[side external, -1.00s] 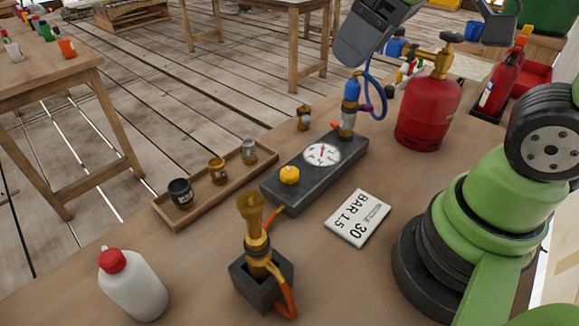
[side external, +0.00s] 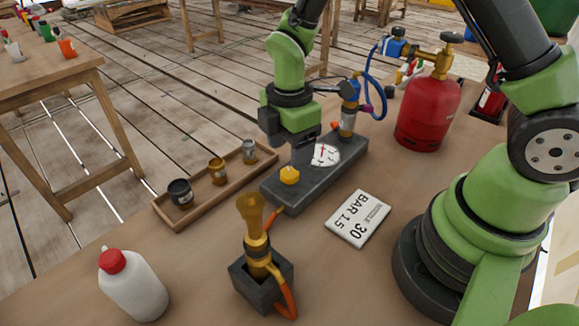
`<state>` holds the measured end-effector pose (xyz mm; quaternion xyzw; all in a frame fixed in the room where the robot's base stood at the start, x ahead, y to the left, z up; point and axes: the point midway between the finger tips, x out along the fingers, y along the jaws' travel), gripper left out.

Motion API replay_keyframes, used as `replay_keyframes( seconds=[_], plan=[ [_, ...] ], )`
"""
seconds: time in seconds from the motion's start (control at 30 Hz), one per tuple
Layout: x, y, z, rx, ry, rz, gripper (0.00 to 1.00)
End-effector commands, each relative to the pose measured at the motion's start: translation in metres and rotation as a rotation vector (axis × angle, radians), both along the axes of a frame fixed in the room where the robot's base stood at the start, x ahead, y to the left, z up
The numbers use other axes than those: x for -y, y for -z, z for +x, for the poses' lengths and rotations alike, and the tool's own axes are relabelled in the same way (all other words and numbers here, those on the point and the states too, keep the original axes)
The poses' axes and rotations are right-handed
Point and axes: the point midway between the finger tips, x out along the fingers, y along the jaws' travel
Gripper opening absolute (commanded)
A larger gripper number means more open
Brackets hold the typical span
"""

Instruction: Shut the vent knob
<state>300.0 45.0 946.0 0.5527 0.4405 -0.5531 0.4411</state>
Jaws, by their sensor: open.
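The yellow knob (side external: 289,175), which I take to be the vent knob, sits on the near-left end of a dark grey block (side external: 310,186). A white round gauge (side external: 326,155) with a red needle is on the same block; its left edge is partly covered by my gripper. My gripper (side external: 301,158) hangs above the block, just behind and above the yellow knob. It is open and appears apart from the knob. Its fingers are dark and small here, so their exact gap is hard to see.
A brass nozzle (side external: 254,235) stands in front. A tray (side external: 175,221) of small pots, a card (side external: 357,218), a red cylinder (side external: 427,115) and a white bottle (side external: 136,287) surround it.

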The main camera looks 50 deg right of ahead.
Motion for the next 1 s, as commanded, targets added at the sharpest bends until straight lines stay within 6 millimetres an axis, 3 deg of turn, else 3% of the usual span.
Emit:
replay_keyframes(
  seconds=[0.1, 0.3, 0.67, 0.9, 1.0],
  plan=[
    [0.000, 0.023, -0.001, -0.006, 0.001, -0.001, 0.63],
    [0.000, 0.047, 0.000, -0.002, 0.002, 0.000, 0.63],
    [0.000, 0.053, 0.000, 0.002, 0.003, 0.001, 0.63],
    [0.000, 0.052, 0.000, 0.002, 0.003, 0.001, 0.13],
    [0.000, 0.052, 0.000, 0.002, 0.004, 0.001, 0.13]
  ],
)
